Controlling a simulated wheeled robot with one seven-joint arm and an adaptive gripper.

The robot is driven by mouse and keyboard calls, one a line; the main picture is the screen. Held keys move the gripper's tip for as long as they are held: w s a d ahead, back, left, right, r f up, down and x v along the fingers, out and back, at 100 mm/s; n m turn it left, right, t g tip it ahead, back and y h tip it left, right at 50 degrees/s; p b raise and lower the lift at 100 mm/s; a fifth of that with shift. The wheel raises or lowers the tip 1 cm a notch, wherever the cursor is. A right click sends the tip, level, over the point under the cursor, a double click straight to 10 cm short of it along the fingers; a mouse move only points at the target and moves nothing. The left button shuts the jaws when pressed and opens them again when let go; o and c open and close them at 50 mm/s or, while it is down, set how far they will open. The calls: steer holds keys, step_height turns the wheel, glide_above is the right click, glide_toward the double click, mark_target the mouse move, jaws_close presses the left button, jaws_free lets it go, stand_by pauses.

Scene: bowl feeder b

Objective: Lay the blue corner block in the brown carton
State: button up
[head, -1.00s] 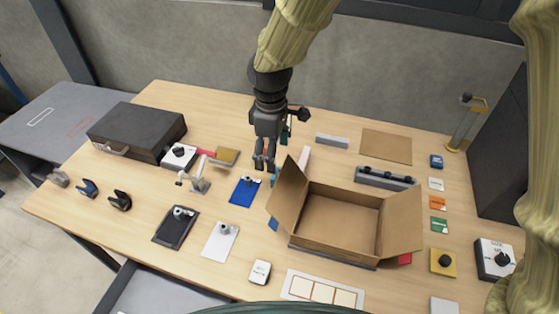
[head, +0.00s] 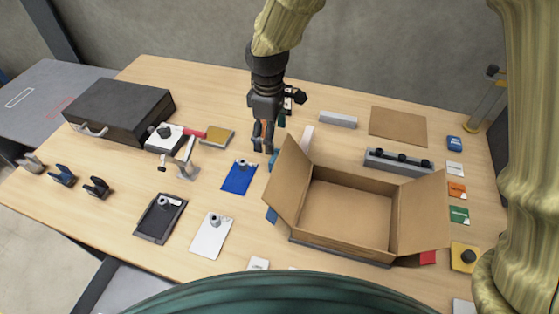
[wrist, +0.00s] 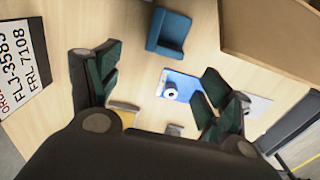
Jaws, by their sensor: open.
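The blue corner block (wrist: 168,32) is an L-shaped block on the table, seen whole in the wrist view, ahead of my fingers. In the head view the blue corner block (head: 274,160) is mostly hidden behind the carton's left flap. My gripper (head: 263,149) hangs above the table to the left of that flap, fingers down. In the wrist view my gripper (wrist: 160,88) has its fingers wide apart with nothing between them. The brown carton (head: 345,243) stands open at centre right, flaps spread, and its visible floor is empty. It also shows in the wrist view (wrist: 270,40).
A blue pad (head: 238,180) with a white fitting lies left of the carton. A grey rail (head: 398,166) with black knobs stands behind it. A black case (head: 118,108) is at the far left. The carton's raised left flap (head: 287,180) stands close to my gripper.

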mark_target(272, 157)
step_height(272, 157, down, 4)
steer(key=shift+d+r, duration=0.1)
steer(key=shift+r, duration=0.05)
steer(key=shift+s+f+p, duration=0.15)
steer(key=shift+f+p, duration=0.15)
steer(key=shift+f, duration=0.1)
steer(key=shift+s+f+p, duration=0.1)
steer(key=shift+f+p, duration=0.35)
steer(key=shift+f, duration=1.75)
steer(key=c, duration=1)
steer(key=shift+r, duration=0.1)
